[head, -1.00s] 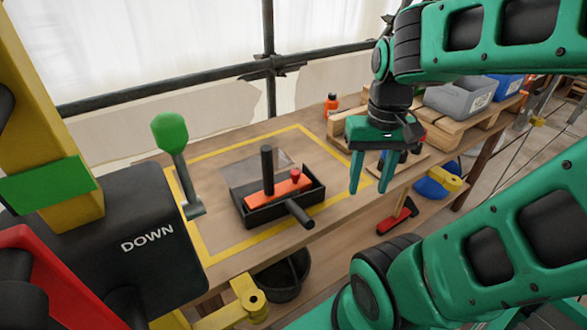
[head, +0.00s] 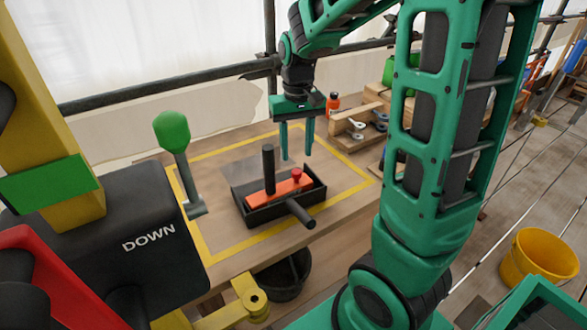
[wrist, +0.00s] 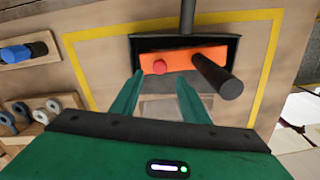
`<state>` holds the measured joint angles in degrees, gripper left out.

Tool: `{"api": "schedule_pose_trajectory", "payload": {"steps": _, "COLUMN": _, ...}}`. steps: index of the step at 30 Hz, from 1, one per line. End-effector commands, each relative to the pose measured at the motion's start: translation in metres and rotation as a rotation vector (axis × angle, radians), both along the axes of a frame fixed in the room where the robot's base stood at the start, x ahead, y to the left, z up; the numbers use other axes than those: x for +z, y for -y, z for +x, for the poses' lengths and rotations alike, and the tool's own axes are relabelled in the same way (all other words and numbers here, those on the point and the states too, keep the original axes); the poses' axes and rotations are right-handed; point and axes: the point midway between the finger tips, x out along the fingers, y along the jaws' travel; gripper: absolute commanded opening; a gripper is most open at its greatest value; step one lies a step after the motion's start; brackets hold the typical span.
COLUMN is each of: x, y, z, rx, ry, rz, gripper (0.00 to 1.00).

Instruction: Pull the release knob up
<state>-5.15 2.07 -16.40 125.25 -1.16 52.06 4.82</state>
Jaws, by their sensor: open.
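The small red release knob (head: 296,174) stands on an orange block (head: 262,197) in a black tray (head: 251,223) on the wooden bench. It shows in the wrist view as a red round top (wrist: 160,67) on the orange block (wrist: 183,62). A black upright post (head: 268,168) rises from the same block to the knob's left in the head view. My gripper (head: 296,156) is open, its two green fingers pointing down. It appears above and behind the knob in the head view. In the wrist view the knob lies beyond the fingertips, with nothing between them.
A black bar handle (head: 301,214) sticks out of the tray's front. A green-topped lever (head: 172,132) stands to the left, beside a black box marked DOWN (head: 150,215). Wooden holders with rings (head: 357,127) stand at the back right. Yellow tape frames the bench area.

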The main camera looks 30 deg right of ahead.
Motion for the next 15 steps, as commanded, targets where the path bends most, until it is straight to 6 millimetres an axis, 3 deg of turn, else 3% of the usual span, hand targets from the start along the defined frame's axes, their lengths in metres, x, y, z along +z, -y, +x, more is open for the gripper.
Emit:
{"api": "schedule_pose_trajectory", "payload": {"steps": 6, "x": -0.039, "y": 0.001, "z": -0.001, "rx": -0.002, "ry": -0.003, "rz": 0.000, "gripper": 0.41}}
{"api": "schedule_pose_trajectory", "payload": {"steps": 15, "x": -0.068, "y": 0.001, "z": -0.001, "rx": -0.002, "ry": -0.001, "rz": 0.001, "gripper": 0.41}}
